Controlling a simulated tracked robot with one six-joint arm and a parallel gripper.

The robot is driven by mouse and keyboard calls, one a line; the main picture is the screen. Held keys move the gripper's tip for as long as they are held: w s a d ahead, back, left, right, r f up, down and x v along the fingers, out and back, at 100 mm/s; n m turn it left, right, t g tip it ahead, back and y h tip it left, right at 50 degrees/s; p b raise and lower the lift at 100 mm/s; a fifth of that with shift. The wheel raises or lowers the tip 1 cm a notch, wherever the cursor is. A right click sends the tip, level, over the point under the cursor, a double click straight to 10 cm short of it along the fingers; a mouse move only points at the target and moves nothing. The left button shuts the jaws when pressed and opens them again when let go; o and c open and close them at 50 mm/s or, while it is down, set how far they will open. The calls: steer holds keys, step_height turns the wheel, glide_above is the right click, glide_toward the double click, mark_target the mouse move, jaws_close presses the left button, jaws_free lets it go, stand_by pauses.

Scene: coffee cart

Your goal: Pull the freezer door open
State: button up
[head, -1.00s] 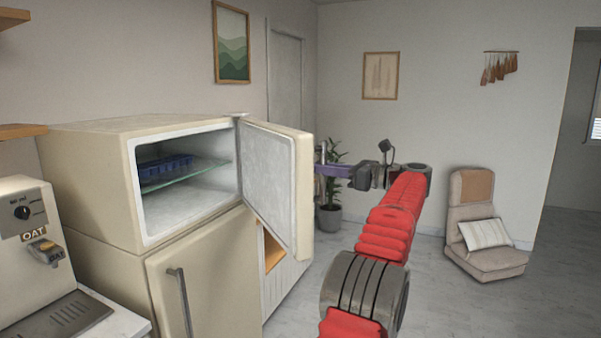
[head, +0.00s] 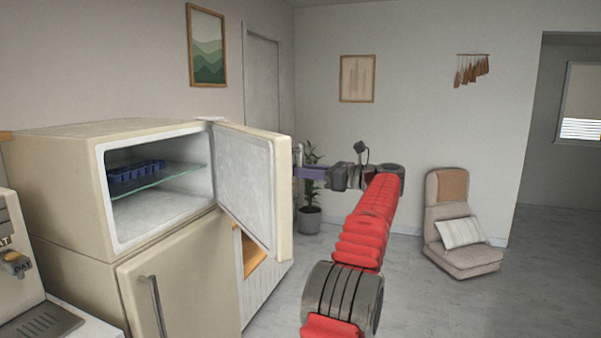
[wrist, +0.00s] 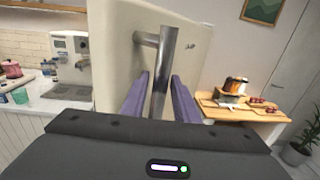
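The cream freezer door (head: 255,185) stands wide open on the upper compartment of the fridge, with its pale inner face toward the head camera. In the wrist view its outer face (wrist: 120,50) fills the middle, with the grey metal bar handle (wrist: 162,65) on it. My gripper (wrist: 160,85) has its purple fingers on either side of the handle, apparently shut on it. In the head view my gripper (head: 303,172) reaches to the door's outer side, and the door hides the handle. The open freezer compartment (head: 150,210) shows inside.
A blue ice tray (head: 135,177) sits on the glass shelf. The lower fridge door (head: 190,280) is shut. A coffee machine (head: 15,260) stands at left. A plant (head: 310,215) and floor chair (head: 460,225) stand behind on open floor. A wooden counter (wrist: 245,110) shows right.

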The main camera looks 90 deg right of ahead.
steer(key=shift+o, duration=0.9)
steer(key=shift+s, duration=0.1)
steer(key=v, duration=1.3)
steer(key=shift+s+a, duration=0.15)
steer(key=shift+s, duration=0.15)
steer(key=shift+c, duration=0.4)
